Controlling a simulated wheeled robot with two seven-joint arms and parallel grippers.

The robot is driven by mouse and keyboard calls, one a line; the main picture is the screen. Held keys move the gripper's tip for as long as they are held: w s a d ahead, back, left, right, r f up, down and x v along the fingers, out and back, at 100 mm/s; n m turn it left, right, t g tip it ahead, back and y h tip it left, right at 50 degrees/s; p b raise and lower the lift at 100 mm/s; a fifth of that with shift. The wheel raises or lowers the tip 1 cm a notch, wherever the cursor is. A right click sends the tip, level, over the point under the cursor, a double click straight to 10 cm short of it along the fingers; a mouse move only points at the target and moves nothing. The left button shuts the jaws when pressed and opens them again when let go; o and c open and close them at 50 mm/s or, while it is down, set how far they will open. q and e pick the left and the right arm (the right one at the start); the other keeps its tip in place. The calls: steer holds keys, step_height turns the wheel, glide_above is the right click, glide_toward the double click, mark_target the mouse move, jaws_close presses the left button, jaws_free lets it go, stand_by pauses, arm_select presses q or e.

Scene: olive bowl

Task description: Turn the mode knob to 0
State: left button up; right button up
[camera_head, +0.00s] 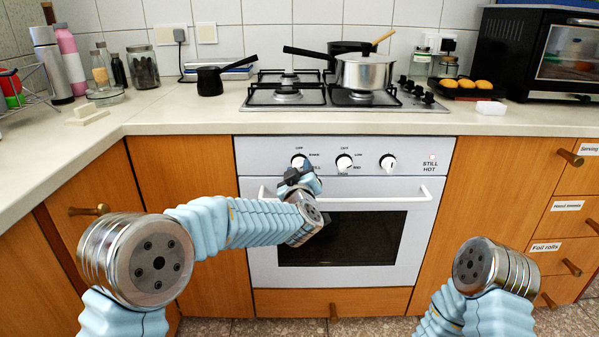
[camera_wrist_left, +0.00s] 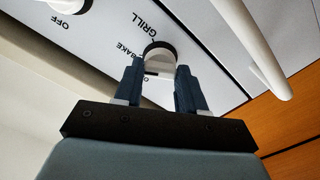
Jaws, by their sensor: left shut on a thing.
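The white-faced knob (camera_head: 298,160) is the leftmost of three on the oven's control panel. My left gripper (camera_head: 294,176) is at this knob, reaching up from below. In the left wrist view, the two dark fingers of my left gripper (camera_wrist_left: 160,75) stand on either side of the knob (camera_wrist_left: 160,57) and are shut on it. The printed words GRILL and BAKE show beside it; its pointer and any 0 mark cannot be made out there. My right gripper is outside the view; only part of my right arm shows.
Two more knobs, a middle one (camera_head: 344,161) and a right one (camera_head: 388,162), sit along the panel. The oven door handle (camera_head: 385,197) runs just below. The STILL HOT light (camera_head: 432,157) is at the right. A pot (camera_head: 365,72) stands on the hob above.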

arm_select(q)
steer(key=shift+c, duration=0.8)
steer(key=shift+f+n+b, duration=0.25)
steer(key=shift+n+b, duration=0.35)
steer(key=shift+b, duration=0.35)
steer(key=shift+r+n+b, duration=0.1)
steer(key=shift+n+b, duration=4.5)
steer(key=shift+n, duration=0.7)
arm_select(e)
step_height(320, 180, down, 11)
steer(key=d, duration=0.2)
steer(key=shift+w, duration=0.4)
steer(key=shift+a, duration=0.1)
arm_select(q)
steer(key=o, duration=1.1)
steer(key=shift+r, duration=0.1)
